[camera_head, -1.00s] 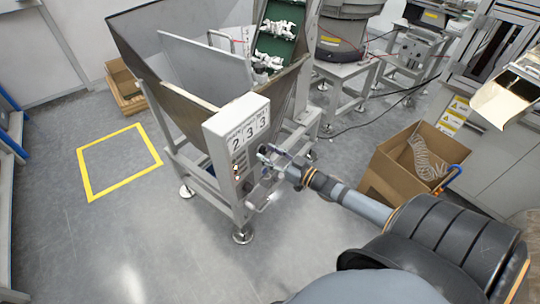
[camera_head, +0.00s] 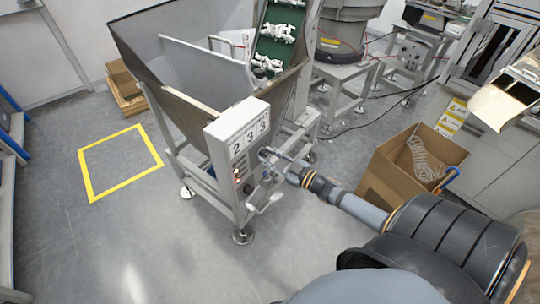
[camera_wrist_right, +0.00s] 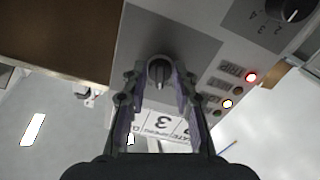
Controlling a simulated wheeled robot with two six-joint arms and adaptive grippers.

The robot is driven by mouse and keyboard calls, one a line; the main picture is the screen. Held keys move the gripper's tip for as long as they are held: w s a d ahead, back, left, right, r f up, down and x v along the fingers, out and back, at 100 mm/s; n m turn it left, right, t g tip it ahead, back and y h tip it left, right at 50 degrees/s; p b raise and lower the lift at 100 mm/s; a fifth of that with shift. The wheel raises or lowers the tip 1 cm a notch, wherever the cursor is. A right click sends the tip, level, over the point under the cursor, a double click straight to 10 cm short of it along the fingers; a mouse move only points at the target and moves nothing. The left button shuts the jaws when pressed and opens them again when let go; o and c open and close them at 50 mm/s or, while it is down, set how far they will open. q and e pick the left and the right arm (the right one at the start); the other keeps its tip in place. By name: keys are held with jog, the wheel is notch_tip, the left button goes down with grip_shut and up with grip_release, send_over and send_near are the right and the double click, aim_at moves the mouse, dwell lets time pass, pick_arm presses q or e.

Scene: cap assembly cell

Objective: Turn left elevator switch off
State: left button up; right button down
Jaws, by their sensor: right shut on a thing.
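A black rotary switch knob (camera_wrist_right: 160,72) sits on a dark square plate on the grey control box (camera_head: 236,124) of the hopper. In the right wrist view its pointer ridge runs roughly up and down the picture. My right gripper (camera_wrist_right: 158,82) has its fingers on both sides of this knob and is shut on it. In the head view the right gripper (camera_head: 267,154) reaches the box's right side, and the knob is too small to make out there. My left gripper is not in view.
A second rotary knob (camera_wrist_right: 288,9) with position marks is on the same panel, near lit red (camera_wrist_right: 251,77) and white (camera_wrist_right: 228,103) lamps. A cardboard box (camera_head: 385,182) stands right of the hopper (camera_head: 135,52). Floor inside the yellow square (camera_head: 120,162) is clear.

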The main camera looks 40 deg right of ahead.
jog(key=shift+d+n+p, duration=0.1)
jog(key=shift+n+p, duration=1.1)
jog(key=shift+n, duration=1.3)
jog(key=c, duration=1.1)
grip_release()
jog(key=v, duration=1.2)
